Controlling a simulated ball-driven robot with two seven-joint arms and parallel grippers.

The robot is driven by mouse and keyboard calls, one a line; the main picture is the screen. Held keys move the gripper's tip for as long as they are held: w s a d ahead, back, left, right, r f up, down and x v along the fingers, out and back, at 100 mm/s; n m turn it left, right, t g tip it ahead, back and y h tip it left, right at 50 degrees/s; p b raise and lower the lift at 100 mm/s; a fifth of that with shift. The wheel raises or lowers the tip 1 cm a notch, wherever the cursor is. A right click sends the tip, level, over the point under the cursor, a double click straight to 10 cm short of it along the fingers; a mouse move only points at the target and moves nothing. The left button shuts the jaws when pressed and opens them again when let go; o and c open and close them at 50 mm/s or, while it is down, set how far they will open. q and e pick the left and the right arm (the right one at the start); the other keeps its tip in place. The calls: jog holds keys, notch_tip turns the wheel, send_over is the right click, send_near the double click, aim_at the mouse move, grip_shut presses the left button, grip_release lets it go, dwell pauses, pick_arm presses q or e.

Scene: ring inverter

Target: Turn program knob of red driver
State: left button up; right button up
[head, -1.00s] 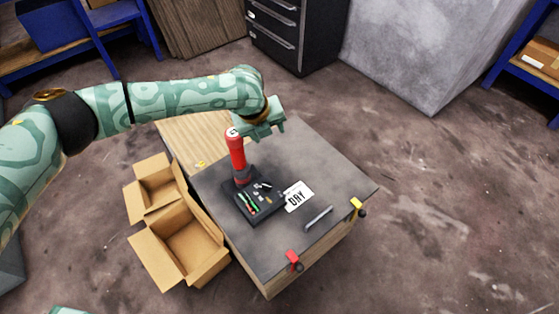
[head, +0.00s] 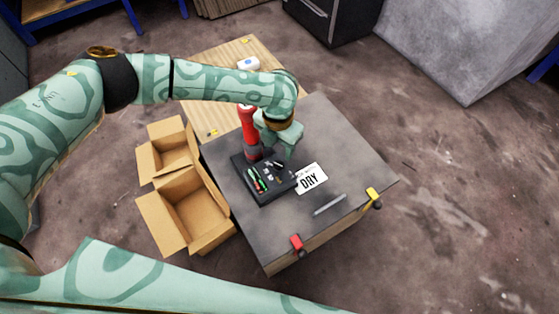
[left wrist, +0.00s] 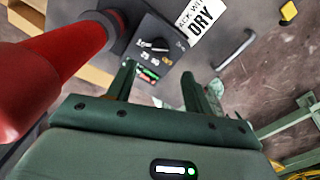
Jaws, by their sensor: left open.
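The red driver (head: 249,130) stands upright at the back corner of a black panel box (head: 268,196) on the grey bench top. In the left wrist view its red body (left wrist: 45,65) fills the left side. A black pointer-like knob (left wrist: 155,45) with white marks shows on the panel's dark face there; I cannot tell its setting. My left gripper (head: 285,152) hangs just right of the driver, above the panel's back edge. In the left wrist view its two fingers (left wrist: 160,74) are apart and empty, pointing towards the panel, with the knob beyond them. My right gripper is out of view.
A white DRY card (head: 311,179) lies right of the panel. A grey handle (head: 330,204), a red clamp (head: 297,243) and a yellow clamp (head: 373,196) are near the bench's front edges. Open cardboard boxes (head: 188,210) stand left. The bench's right part is clear.

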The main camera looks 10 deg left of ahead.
aim_at(278, 165)
pick_arm(q)
notch_tip(278, 165, down, 9)
jog(key=b, duration=0.3)
jog(key=shift+r, duration=0.15)
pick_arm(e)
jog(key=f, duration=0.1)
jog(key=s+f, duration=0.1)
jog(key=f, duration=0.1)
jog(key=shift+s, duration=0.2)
pick_arm(q)
jog(key=c, duration=1)
